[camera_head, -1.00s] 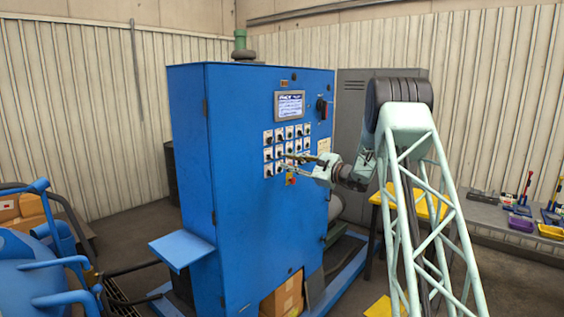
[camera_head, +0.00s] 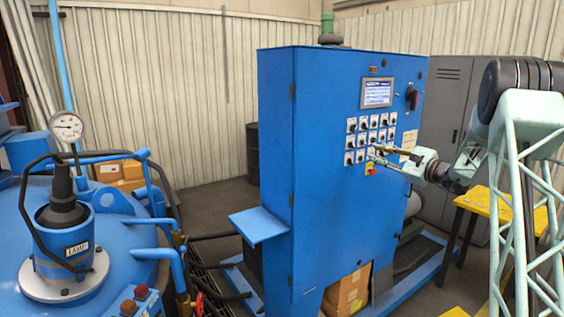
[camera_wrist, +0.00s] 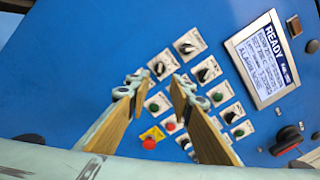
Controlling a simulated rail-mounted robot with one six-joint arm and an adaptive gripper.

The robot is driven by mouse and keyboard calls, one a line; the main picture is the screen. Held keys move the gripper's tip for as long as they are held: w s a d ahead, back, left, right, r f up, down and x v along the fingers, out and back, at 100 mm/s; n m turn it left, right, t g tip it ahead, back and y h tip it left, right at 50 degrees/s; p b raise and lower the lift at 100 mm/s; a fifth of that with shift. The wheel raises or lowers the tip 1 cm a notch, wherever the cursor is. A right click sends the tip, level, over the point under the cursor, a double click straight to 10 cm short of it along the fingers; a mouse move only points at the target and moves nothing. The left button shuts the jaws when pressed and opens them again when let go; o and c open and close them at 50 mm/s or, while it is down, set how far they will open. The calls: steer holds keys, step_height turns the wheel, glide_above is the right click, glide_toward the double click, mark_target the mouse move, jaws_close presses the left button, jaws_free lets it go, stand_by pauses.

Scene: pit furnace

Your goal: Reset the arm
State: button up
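My gripper (camera_head: 377,155) is in front of the switch panel of the blue control cabinet (camera_head: 276,160). In the wrist view my gripper (camera_wrist: 160,82) is open, with a gap between its two wood-coloured fingers and nothing held. The fingers point at rows of black rotary switches and green and red buttons. A red knob on a yellow plate (camera_wrist: 150,142) lies between the fingers, lower in that view. The screen (camera_wrist: 258,60) reads "READY". Whether the fingertips touch the panel, I cannot tell. The fingers hide some of the switches.
A blue furnace (camera_head: 115,245) with a gauge (camera_head: 67,127) and a lamp fitting stands at the left. A blue shelf (camera_head: 258,225) juts from the cabinet. A yellow-topped table (camera_head: 480,203) and a grey locker (camera_head: 437,125) are at the right. Bare floor shows behind the furnace.

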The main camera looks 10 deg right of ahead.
steer(key=s+a+r+n+g+y, duration=0.1)
steer(key=s+a+r+n, duration=0.1)
steer(key=a, duration=0.4)
steer(key=s+a+r+n+g+y, duration=0.1)
steer(key=s+a+r+g, duration=0.1)
steer(key=a, duration=0.5)
steer(key=s+a+r+n+g+b, duration=0.2)
steer(key=s+a+n+g+b, duration=0.4)
steer(key=s+a, duration=2)
steer(key=s+a+f+n+g+h, duration=0.2)
steer(key=s+a+n, duration=0.15)
steer(key=s, duration=0.85)
steer(key=s+a+f+n+g+h, duration=0.2)
steer(key=s+n, duration=0.2)
steer(key=s, duration=0.8)
steer(key=s+d+f+n+h+b, duration=0.1)
steer(key=s+d+f+n+h, duration=0.1)
steer(key=s, duration=0.9)
steer(key=s+d+f+n+h+b, duration=0.1)
steer(key=s+d+f+n+h, duration=0.2)
steer(key=s, duration=0.8)
steer(key=shift+s+d+f+n+t, duration=0.25)
steer(key=shift+d+f+n+t, duration=0.1)
steer(key=shift+d+f, duration=0.75)
steer(key=shift+a+f, duration=0.1)
